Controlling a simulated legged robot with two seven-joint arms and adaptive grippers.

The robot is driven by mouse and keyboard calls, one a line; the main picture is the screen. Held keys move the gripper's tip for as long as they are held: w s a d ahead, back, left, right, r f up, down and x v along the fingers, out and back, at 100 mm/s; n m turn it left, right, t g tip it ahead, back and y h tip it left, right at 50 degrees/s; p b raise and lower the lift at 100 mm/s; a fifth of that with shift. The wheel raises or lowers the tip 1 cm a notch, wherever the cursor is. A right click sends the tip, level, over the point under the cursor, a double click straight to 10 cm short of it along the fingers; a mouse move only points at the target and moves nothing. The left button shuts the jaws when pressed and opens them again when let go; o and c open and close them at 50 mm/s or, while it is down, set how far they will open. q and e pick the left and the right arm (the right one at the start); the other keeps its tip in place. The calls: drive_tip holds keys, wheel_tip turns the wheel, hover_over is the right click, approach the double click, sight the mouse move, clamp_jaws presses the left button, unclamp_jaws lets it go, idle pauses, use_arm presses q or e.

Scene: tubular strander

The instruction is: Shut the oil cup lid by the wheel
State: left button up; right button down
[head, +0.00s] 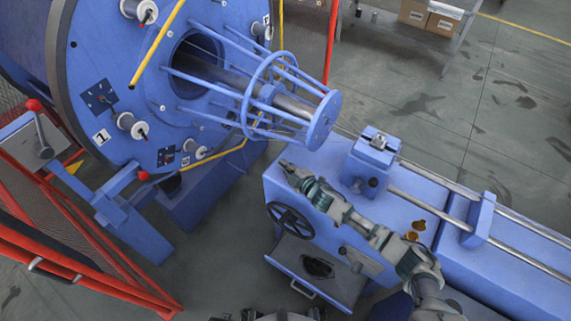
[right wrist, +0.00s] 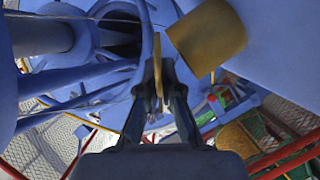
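My right gripper (head: 290,168) is over the near left end of the blue machine bed, just above the dark spoked wheel (head: 290,220). In the right wrist view its two fingers (right wrist: 158,80) are close together, with a thin brass lid (right wrist: 158,65) seen edge-on between them. The lid fills the narrow gap. The brass oil cup (right wrist: 207,35) stands beside it at upper right, with the lid raised off it. In the head view my gripper hides this cup. My left gripper is not clearly in view.
Another brass cup (head: 412,236) with its lid up stands on the bed, right beside my right arm. A blue block (head: 372,163) and steel rails (head: 430,207) lie behind the arm. The large blue drum and its tubular cage (head: 265,95) rise at upper left.

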drive_tip(key=shift+f, duration=0.1)
idle(0.3)
drive_tip(key=c, duration=1.3)
unclamp_jaws()
drive_tip(key=shift+c, duration=0.2)
drive_tip(key=shift+s, duration=0.1)
drive_tip(key=v, duration=1.2)
